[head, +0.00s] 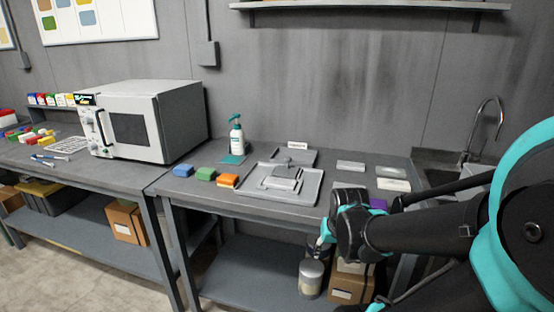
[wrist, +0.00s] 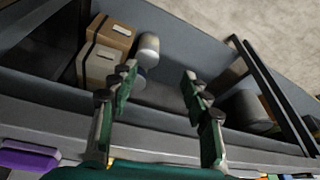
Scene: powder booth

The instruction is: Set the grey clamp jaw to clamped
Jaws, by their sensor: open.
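A grey clamp fixture with what looks like its grey jaw (head: 286,172) sits on a light grey tray (head: 250,189) on the right-hand bench in the head view. The jaw's exact position is too small to tell. My gripper (head: 323,238) is in front of the bench edge, to the right of and nearer than the tray, pointing down. In the wrist view my gripper (wrist: 160,78) has its two green fingers spread wide with nothing between them. The clamp does not show in the wrist view.
Blue, green and orange blocks (head: 205,173) lie left of the tray, with a spray bottle (head: 236,135) behind. A purple block (head: 376,200) lies near my arm. A white oven (head: 150,120) stands left; a sink (head: 450,165) is right. Boxes (wrist: 107,35) sit on the lower shelf.

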